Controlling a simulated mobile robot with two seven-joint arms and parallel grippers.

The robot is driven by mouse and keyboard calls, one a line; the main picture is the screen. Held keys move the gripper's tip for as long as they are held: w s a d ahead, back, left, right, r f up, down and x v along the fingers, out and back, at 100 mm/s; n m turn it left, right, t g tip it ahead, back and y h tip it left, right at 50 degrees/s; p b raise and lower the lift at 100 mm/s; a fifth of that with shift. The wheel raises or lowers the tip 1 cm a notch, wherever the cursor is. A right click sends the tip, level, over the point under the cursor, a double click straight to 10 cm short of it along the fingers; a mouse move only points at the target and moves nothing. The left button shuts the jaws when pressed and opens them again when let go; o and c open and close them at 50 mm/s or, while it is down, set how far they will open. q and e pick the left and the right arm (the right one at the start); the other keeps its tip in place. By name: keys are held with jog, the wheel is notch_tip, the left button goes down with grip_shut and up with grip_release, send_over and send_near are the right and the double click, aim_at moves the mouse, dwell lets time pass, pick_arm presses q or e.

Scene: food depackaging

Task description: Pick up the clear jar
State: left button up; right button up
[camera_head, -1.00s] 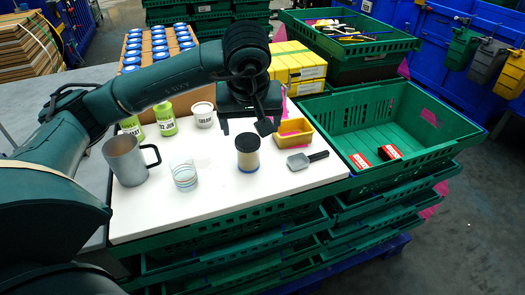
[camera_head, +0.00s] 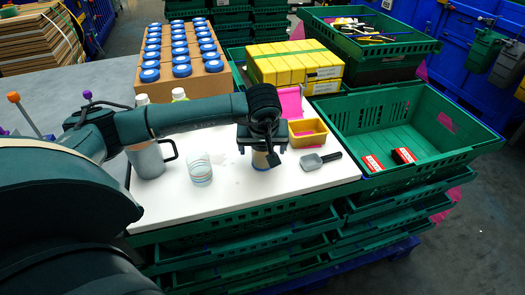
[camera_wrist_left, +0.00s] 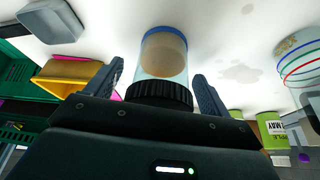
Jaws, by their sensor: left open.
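The clear jar (camera_head: 262,162), with a black lid, light brown contents and a blue base rim, stands on the white tabletop. In the left wrist view the jar (camera_wrist_left: 164,58) is upside down in the picture, its black lid closest to my gripper. My left gripper (camera_head: 262,150) is at the jar from above and hides its lid and upper part in the head view. In the wrist view my left gripper's fingers (camera_wrist_left: 161,88) are open, one on each side of the jar, with gaps showing. My right gripper is not in view.
A clear striped glass (camera_head: 199,170) and a grey metal mug (camera_head: 148,160) stand left of the jar. A yellow bin (camera_head: 307,133) and grey scoop (camera_head: 318,162) are to its right. A green crate (camera_head: 478,140) stands beyond. White tabletop in front is clear.

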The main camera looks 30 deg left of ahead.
pick_arm(q)
jog(key=shift+w+f, duration=0.1)
jog(key=shift+f, duration=0.1)
jog(key=shift+c, duration=0.5)
jog(key=c, duration=1.1)
